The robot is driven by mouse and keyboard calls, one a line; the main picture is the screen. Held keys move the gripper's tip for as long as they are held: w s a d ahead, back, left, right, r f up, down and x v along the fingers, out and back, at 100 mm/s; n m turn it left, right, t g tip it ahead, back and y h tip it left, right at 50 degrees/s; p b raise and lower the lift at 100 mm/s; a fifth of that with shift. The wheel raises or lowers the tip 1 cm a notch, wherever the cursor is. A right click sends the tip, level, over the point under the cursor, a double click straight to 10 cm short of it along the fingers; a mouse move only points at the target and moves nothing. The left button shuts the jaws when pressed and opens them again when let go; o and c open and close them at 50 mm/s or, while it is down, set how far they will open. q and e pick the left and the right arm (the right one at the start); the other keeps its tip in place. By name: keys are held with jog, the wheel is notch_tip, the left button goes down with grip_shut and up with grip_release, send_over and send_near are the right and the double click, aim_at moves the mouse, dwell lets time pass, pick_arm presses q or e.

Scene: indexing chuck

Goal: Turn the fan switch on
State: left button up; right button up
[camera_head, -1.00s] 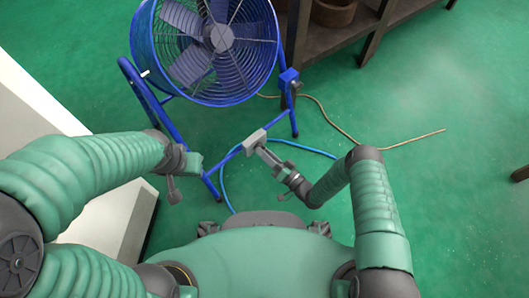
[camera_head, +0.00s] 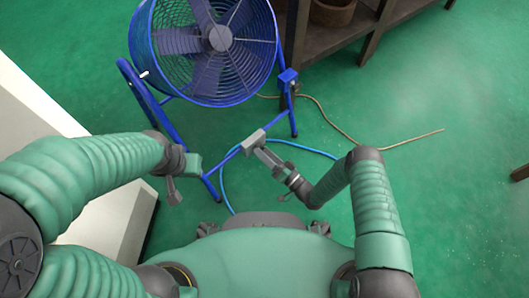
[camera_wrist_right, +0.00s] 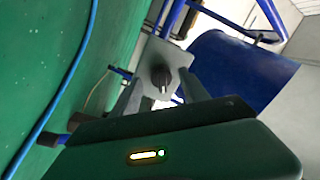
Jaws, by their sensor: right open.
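The blue fan (camera_head: 190,97) stands on a blue tube frame at the top of the head view. A grey switch box (camera_head: 252,137) sits on its low front bar. In the right wrist view the box (camera_wrist_right: 180,57) carries a dark round knob (camera_wrist_right: 160,76) with a pale mark. My right gripper (camera_head: 262,148) is at the box; in the wrist view its open fingers (camera_wrist_right: 160,92) lie either side of the knob. I cannot tell whether they touch it. My left gripper (camera_head: 174,190) hangs left of the frame, away from the box, its jaws unclear.
A blue cable (camera_head: 222,182) curves over the green floor (camera_head: 440,190) below the frame, and a brown cord (camera_head: 340,128) runs right. A dark wooden shelf (camera_head: 375,35) stands at the top right. A pale block (camera_head: 35,100) is at the left.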

jog(key=p+v, duration=0.1)
jog(key=v, duration=1.1)
jog(key=shift+f+p, duration=0.2)
jog(key=shift+p, duration=0.15)
jog(key=shift+w+r, duration=0.1)
jog(key=shift+w, duration=0.1)
jog(key=w+d+r+n+g+h+p, duration=0.3)
jog(key=w+d+r+h+p, duration=0.25)
jog(key=w+r, duration=0.6)
jog(key=d+r+g+h+p, duration=0.25)
jog(key=d+r+h, duration=0.35)
jog(key=r, duration=0.5)
jog(key=s+r+m+g+h+p, duration=0.2)
jog(key=s+r+g+p, duration=0.3)
jog(key=s+r, duration=1.25)
jog(key=w+p+v, duration=0.3)
jog(key=p+v, duration=1.5)
jog(key=p, duration=0.1)
jog(key=w+d+r+p+v, duration=0.1)
jog(key=w+p+v, duration=0.2)
jog(key=p+v, duration=1.5)
jog(key=shift+a+r+p, duration=0.35)
jog(key=shift+a+p, duration=0.05)
jog(key=shift+p, duration=0.1)
